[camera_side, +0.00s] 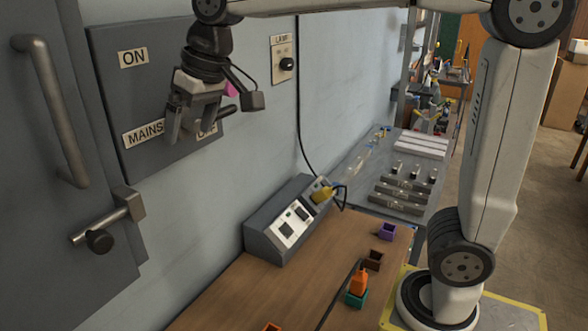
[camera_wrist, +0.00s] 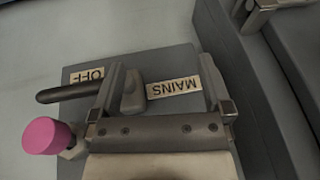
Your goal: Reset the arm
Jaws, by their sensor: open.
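My gripper (camera_side: 188,122) is raised in front of the grey mains panel (camera_side: 112,72) on the wall. It is open, with nothing seen held between its fingers. In the wrist view my gripper (camera_wrist: 160,78) faces the panel, its fingers spread apart. A dark lever handle (camera_wrist: 66,93) points toward the OFF label (camera_wrist: 86,75). The lever's hub lies beside the left finger, partly behind it; I cannot tell whether they touch. The MAINS label (camera_wrist: 173,88) shows between the fingers. The ON label (camera_side: 133,57) is higher on the panel in the side view.
A pink knob (camera_wrist: 48,137) is beside my gripper; its mounting is unclear. A grey door with a bar handle (camera_side: 52,110) is at left. Below, the wooden bench (camera_side: 240,300) holds a control box (camera_side: 290,222), small coloured bins and an orange plug (camera_side: 359,282) with a cable.

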